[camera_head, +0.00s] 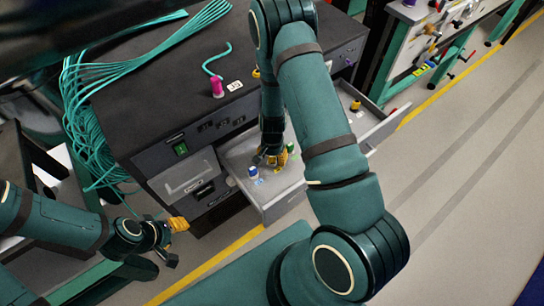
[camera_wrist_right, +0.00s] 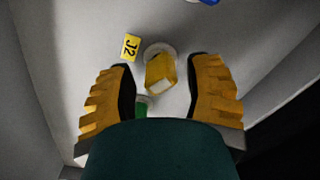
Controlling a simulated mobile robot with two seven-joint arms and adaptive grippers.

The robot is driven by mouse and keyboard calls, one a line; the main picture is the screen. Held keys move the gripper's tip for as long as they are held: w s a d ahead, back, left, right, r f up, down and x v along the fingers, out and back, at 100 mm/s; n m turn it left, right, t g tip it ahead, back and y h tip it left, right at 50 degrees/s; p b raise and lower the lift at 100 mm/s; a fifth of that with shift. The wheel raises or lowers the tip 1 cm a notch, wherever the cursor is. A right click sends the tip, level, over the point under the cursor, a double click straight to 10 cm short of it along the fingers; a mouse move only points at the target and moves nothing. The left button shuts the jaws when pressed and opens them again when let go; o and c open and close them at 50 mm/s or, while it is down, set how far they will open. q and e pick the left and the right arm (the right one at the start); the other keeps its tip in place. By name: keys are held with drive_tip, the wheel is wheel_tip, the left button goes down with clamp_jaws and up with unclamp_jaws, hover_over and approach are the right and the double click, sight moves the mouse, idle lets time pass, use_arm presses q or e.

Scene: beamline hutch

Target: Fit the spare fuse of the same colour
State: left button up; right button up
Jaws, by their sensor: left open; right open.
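My right gripper (camera_head: 270,158) reaches down into an open grey drawer (camera_head: 272,205). In the right wrist view its jaws (camera_wrist_right: 163,88) are open, one on each side of a yellow fuse (camera_wrist_right: 160,72) with a pale round base; I see no grip on it. A green fuse (camera_head: 291,147) stands in the same drawer, partly hidden in the wrist view (camera_wrist_right: 142,107). A blue fuse (camera_head: 253,172) stands near the drawer's left side. A magenta piece (camera_head: 217,88) with a teal lead stands on the dark cabinet top. My left gripper (camera_head: 172,230) is open and empty, left of the drawer.
A second open drawer (camera_head: 376,128) at right holds a yellow piece (camera_head: 355,105). A yellow piece (camera_head: 256,72) on the cabinet top is partly hidden by my right arm. A yellow number tag (camera_wrist_right: 130,47) lies beside the yellow fuse. Teal cables (camera_head: 85,110) hang at left.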

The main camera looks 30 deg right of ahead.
wheel_tip(320, 180, up, 12)
drive_tip(key=shift+f, duration=0.15)
drive_tip(key=shift+d, duration=0.1)
